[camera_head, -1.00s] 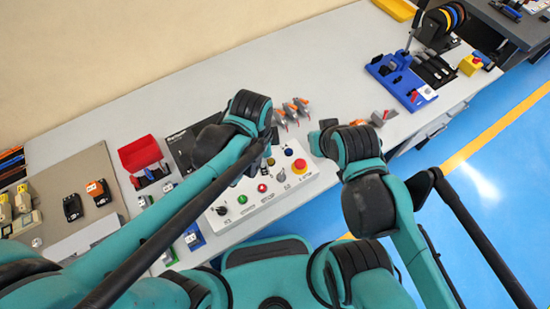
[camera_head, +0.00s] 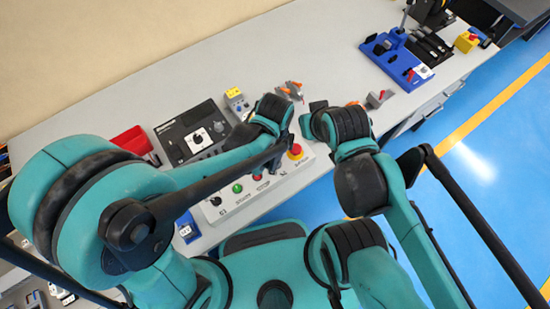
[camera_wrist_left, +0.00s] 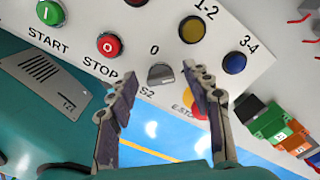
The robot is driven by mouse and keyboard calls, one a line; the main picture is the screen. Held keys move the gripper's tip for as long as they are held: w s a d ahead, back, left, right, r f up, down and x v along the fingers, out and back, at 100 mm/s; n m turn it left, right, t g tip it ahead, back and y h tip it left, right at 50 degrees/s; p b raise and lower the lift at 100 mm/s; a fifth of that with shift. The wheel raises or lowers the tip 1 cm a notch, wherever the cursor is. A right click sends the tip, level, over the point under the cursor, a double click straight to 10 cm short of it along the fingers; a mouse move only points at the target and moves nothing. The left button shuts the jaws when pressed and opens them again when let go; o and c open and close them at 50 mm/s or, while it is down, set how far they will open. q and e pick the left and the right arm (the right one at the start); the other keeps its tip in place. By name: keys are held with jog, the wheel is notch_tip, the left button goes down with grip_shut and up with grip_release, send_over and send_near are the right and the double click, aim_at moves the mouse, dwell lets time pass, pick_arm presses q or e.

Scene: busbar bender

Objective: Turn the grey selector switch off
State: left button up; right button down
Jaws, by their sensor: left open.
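The grey selector switch (camera_wrist_left: 161,75), labelled S2, sits on the white control panel (camera_wrist_left: 90,12) in the left wrist view. A "0" mark is printed above it; I cannot tell which way its knob points. My left gripper (camera_wrist_left: 164,105) is open, its two fingers apart on either side below the selector, with nothing between them. In the head view, my left gripper (camera_head: 277,155) is over the panel's right part and hides the selector. My right gripper (camera_head: 309,122) is just right of it; its fingers are too hidden to judge.
Beside the selector are the red STOP button (camera_wrist_left: 109,46), yellow lamp (camera_wrist_left: 192,29) and blue lamp (camera_wrist_left: 234,62). The emergency stop (camera_head: 296,151) is near the left gripper. A black box (camera_head: 193,132) and red bin (camera_head: 133,141) stand behind.

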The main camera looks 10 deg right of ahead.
pick_arm(q)
grip_shut()
jog(key=shift+n, duration=0.4)
jog(key=n, duration=0.4)
jog(key=shift+s, duration=0.1)
jog(key=n, duration=0.4)
jog(key=shift+s+b, duration=0.1)
jog(key=shift+b, duration=0.2)
jog(key=n, duration=0.5)
jog(key=shift+s+d+n, duration=0.1)
jog(key=shift+d+n, duration=0.05)
jog(key=shift+n, duration=1.85)
